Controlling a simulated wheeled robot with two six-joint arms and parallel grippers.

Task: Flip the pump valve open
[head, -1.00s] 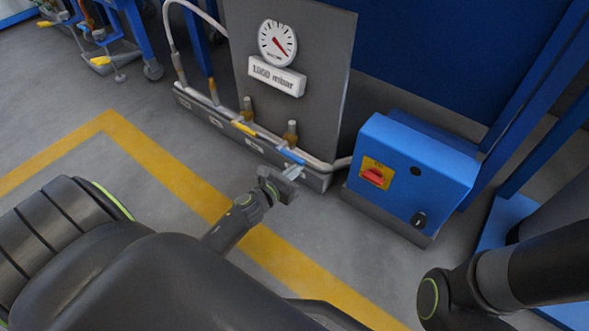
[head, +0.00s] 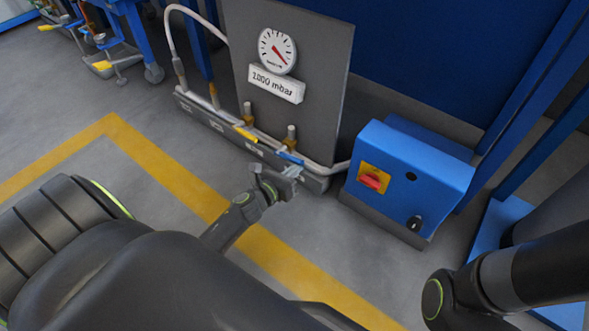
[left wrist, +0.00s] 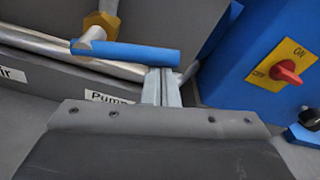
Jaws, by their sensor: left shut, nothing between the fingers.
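The pump valve's blue lever (head: 289,158) lies roughly along the pipe at the right end of the grey manifold. In the left wrist view the blue lever (left wrist: 135,53) reaches right from a brass fitting (left wrist: 100,24), above a partly covered "Pump" label (left wrist: 105,97). My left gripper (head: 291,171) is shut and empty, just in front of the lever. In the left wrist view its fingertips (left wrist: 162,76) are close below the lever's right end; I cannot tell whether they touch it. My right gripper is out of view.
A yellow lever (head: 245,134) sits further left on the same manifold (head: 205,122). A dial gauge (head: 277,51) is on the grey panel above. A blue box with a red switch (head: 371,181) stands close on the right. The floor in front is clear.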

